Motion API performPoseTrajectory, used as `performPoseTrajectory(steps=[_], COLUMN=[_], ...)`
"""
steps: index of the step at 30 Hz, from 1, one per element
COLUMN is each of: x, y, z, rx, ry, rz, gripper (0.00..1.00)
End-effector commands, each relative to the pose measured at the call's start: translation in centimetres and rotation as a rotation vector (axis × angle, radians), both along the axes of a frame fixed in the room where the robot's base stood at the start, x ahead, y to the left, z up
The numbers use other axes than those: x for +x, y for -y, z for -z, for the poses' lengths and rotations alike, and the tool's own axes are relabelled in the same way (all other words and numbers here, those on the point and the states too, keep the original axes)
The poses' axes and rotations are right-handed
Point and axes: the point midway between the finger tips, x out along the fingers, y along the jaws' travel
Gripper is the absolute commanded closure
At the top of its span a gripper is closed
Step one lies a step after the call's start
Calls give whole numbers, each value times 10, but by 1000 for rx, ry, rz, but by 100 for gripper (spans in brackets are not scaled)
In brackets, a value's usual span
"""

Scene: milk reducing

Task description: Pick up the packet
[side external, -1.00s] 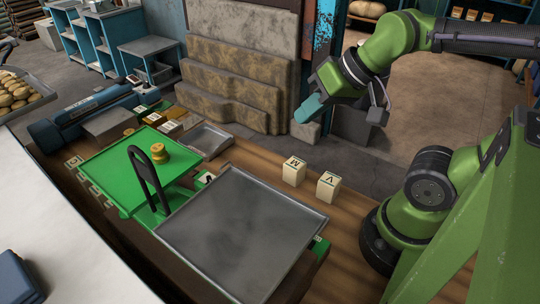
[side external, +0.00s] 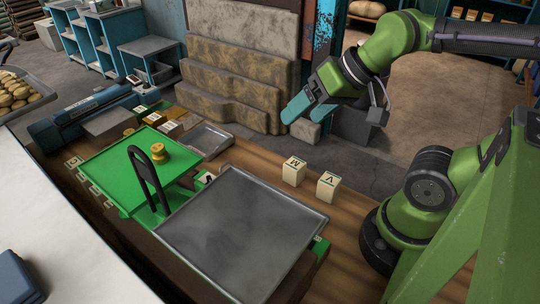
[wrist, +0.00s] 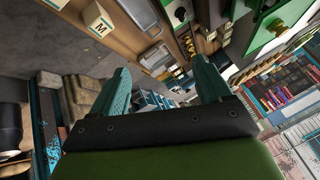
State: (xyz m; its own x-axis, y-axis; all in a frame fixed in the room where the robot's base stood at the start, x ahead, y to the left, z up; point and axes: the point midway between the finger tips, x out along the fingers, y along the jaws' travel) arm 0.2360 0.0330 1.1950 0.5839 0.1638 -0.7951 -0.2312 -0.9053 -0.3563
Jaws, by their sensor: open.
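My gripper (side external: 306,112) hangs in the air beyond the far edge of the wooden bench, with its two teal fingers apart and nothing between them. In the wrist view the fingers (wrist: 162,76) are also spread and empty. I cannot tell for sure which thing is the packet. A cream block marked M (side external: 294,171) and one marked V (side external: 328,186) stand on the bench, below my gripper in the side view and apart from it. The M block also shows at the upper left of the wrist view (wrist: 98,22).
A black upright handle (side external: 146,178) stands beside a large grey metal tray (side external: 240,225). A smaller metal tray (side external: 206,140) lies behind. Stepped stone slabs (side external: 215,100) stand beyond the bench.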

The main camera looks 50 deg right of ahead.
Motion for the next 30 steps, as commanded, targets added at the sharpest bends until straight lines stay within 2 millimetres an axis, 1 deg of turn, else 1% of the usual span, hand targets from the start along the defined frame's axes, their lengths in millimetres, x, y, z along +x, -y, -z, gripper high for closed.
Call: performPoseTrajectory(steps=[5, 8, 11, 16, 18, 22, 24, 26, 30], x=[0, 3, 13, 29, 33, 36, 36, 36, 31], y=[0, 2, 8, 28, 39, 59, 68, 75, 78], z=[0, 8, 19, 47, 58, 74, 79, 79, 67], rx=[0, 1, -12, -97, -136, -195, -213, -224, -233], ry=[-1, -36, -107, -363, -487, -713, -820, -895, -962], rz=[1, 8, 20, -36, -86, -194, -253, -303, -380], gripper=[22, 22, 22, 22, 22, 22, 22, 22, 22])
